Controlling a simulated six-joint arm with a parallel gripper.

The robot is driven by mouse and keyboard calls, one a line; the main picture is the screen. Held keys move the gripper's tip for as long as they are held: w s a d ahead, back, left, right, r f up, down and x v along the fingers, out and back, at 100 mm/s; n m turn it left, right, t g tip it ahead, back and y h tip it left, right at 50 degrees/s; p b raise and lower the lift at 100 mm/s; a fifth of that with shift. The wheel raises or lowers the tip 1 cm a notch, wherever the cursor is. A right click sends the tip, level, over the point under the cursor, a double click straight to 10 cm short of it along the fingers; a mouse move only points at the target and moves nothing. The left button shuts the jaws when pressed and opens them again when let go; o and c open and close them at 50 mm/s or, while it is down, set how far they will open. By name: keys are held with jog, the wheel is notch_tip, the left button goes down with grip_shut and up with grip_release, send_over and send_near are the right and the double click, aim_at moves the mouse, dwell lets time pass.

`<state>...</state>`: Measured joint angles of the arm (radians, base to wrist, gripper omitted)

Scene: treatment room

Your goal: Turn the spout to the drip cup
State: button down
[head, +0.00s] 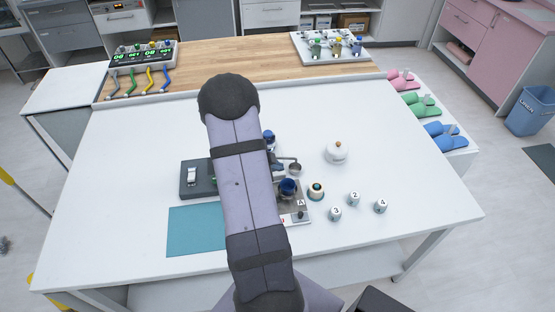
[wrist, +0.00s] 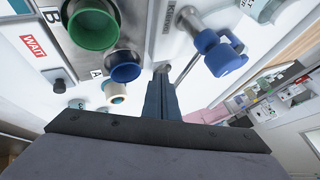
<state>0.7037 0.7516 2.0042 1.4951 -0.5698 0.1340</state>
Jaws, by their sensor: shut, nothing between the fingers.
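In the head view a grey metal spout arm (head: 286,159) shows to the right of my arm, with a small grey cup (head: 295,169) at its end; I cannot tell whether this is the drip cup. In the wrist view a thin metal rod (wrist: 188,69), likely the spout, runs beside my fingers. A blue tap handle (wrist: 225,56) is to their right. My gripper (wrist: 160,72) is shut and empty, close to the rod; I cannot tell if they touch. In the head view my arm hides the gripper and much of the device.
A green knob (wrist: 92,24) and a blue knob (wrist: 124,68) are left of my fingers. A lidded white pot (head: 337,153), a cream-ringed cup (head: 316,192) and numbered cups (head: 354,198) stand right of the device. A teal mat (head: 196,231) lies left. The table's right side is clear.

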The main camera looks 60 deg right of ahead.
aim_at(281, 158)
jog(key=shift+w+d+r+p, duration=0.2)
jog(key=shift+w+d+p, duration=0.25)
jog(key=shift+d, duration=0.3)
jog(key=shift+w+d+n+t+b, duration=0.2)
jog(key=shift+d+n+t+b, duration=0.25)
jog(key=shift+d+n, duration=0.1)
jog(key=shift+w+d+r+n, duration=0.1)
jog(key=shift+w+d+n, duration=0.05)
jog(key=shift+d+n, duration=0.1)
jog(key=shift+a, duration=0.1)
